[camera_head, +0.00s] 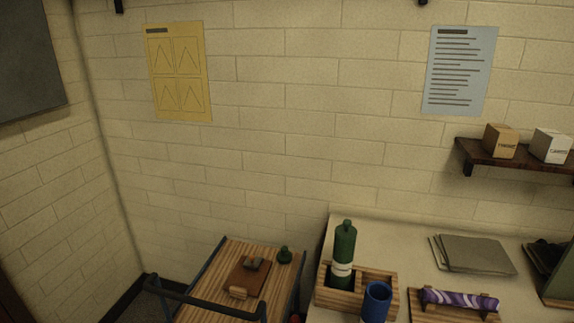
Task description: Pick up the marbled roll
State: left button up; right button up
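The marbled roll (459,300) is purple and white. It lies roughly level on a wooden holder (424,306) at the lower right of the head view, on the pale table. The bottom edge of the view cuts off part of the holder. Neither of my grippers shows in the head view.
Left of the roll stand a wooden crate (325,294) with a green bottle (344,246) and a blue cup (376,302). Grey sheets (474,255) lie behind the roll. A slatted trolley (205,286) stands at the left. A wall shelf (512,160) holds two boxes.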

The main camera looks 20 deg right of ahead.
aim_at(482, 303)
jog(key=z, duration=1.75)
jog(key=i+j+u, duration=0.2)
jog(key=j, duration=0.2)
jog(key=i+j+u, duration=0.25)
jog(key=i+j, duration=0.05)
jog(key=j, duration=0.05)
